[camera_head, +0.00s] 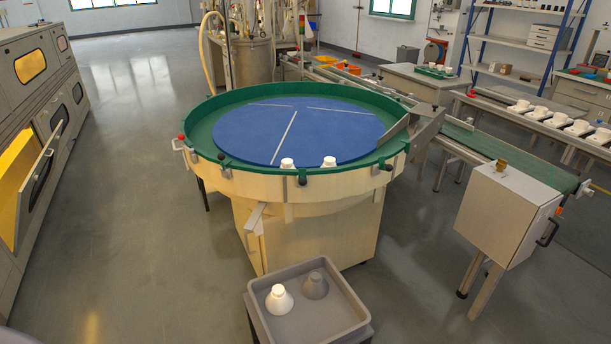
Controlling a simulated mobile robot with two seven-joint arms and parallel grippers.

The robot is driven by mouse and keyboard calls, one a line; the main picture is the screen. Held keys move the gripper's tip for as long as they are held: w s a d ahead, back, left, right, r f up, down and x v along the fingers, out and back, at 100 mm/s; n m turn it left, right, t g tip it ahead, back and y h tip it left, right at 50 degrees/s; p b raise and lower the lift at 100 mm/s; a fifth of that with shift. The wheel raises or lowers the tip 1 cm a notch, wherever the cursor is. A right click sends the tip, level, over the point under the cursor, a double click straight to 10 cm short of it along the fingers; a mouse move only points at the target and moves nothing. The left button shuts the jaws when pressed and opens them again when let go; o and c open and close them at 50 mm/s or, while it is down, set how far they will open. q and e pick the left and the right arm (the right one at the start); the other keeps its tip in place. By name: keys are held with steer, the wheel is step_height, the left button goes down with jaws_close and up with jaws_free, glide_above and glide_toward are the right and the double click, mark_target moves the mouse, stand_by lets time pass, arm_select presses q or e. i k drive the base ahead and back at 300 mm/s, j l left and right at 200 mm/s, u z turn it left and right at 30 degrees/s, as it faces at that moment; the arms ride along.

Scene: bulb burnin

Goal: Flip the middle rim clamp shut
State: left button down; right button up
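A round table with a green rim (250,175) and a blue disc (330,130) stands in the middle of the view. Small dark-tipped clamps sit along the near side of the rim: a left one (221,160), a middle one (302,178) and a right one (382,165). The middle clamp is at the front edge, between and just outside two white bulbs (287,163) (329,162) on the disc. It is too small to tell whether its lever is open or shut. Neither of my grippers is in view.
A conveyor (520,176) and a control box (503,215) are on the right. Ovens (30,130) line the left; the floor between is clear.

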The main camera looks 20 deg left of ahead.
mark_target(302, 178)
steer(key=i+l, duration=0.2)
steer(key=i, duration=0.25)
steer(key=i+l, duration=0.2)
steer(key=i, duration=0.3)
steer(key=u, duration=1.7)
